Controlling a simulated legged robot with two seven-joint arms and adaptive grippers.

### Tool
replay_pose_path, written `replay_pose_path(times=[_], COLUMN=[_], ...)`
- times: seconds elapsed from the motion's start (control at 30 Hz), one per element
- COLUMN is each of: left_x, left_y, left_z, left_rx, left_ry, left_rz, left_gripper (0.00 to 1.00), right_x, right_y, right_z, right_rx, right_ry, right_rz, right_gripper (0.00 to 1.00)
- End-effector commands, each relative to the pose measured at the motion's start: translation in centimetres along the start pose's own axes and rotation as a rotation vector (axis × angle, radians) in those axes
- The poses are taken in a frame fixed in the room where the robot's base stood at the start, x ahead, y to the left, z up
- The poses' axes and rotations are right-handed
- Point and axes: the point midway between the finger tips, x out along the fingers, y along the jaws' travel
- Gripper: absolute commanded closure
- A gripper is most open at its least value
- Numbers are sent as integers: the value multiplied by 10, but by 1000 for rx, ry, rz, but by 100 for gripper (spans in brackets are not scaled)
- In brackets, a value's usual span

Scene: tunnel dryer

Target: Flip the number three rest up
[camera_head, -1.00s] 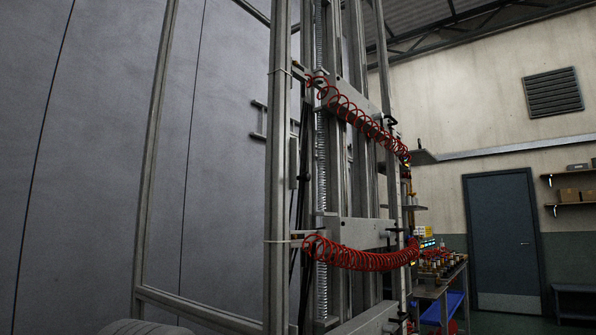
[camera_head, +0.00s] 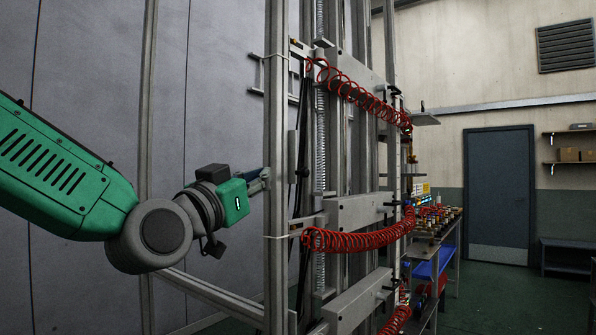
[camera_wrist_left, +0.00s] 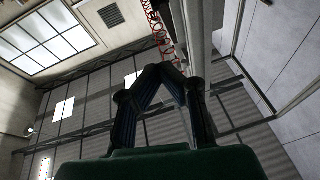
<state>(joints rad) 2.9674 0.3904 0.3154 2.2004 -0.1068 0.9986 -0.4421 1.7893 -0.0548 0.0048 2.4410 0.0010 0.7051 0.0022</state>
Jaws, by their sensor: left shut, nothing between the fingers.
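My left gripper (camera_head: 262,180) comes in from the left and is shut and empty. Its tip is beside the front metal upright (camera_head: 277,150) of the frame; I cannot tell whether they touch. In the left wrist view its two dark fingers (camera_wrist_left: 163,72) meet below the roof, with an upright behind them. Grey horizontal plates cross the frame: an upper one (camera_head: 352,68), a middle one (camera_head: 350,212) and a lower one (camera_head: 360,300). I see no number on any of them, so I cannot tell which is the number three rest. My right gripper is not in view.
Red coiled hoses (camera_head: 355,240) hang across the frame at several heights. A workbench (camera_head: 435,240) with small items stands behind, right of the frame. A blue-grey door (camera_head: 498,195) is in the far wall. The floor at the right is open.

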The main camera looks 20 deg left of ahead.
Motion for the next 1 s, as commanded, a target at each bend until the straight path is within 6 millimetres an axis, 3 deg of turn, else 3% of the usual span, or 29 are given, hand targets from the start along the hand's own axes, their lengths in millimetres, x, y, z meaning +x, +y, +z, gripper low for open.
replay_pose_path(times=[0.37,0.47,0.87,1.0], left_x=[5,18,102,115], left_y=[-2,-2,-1,-1], left_z=[1,1,0,18], left_rx=[-2,-2,-1,-3], left_ry=[-2,-3,-3,-5], left_rz=[-1,-2,-1,-1], left_gripper=[100,100,100,100], right_x=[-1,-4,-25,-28], right_y=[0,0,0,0], right_z=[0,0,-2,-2], right_rx=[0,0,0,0], right_ry=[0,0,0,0], right_rz=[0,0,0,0], right_gripper=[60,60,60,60])
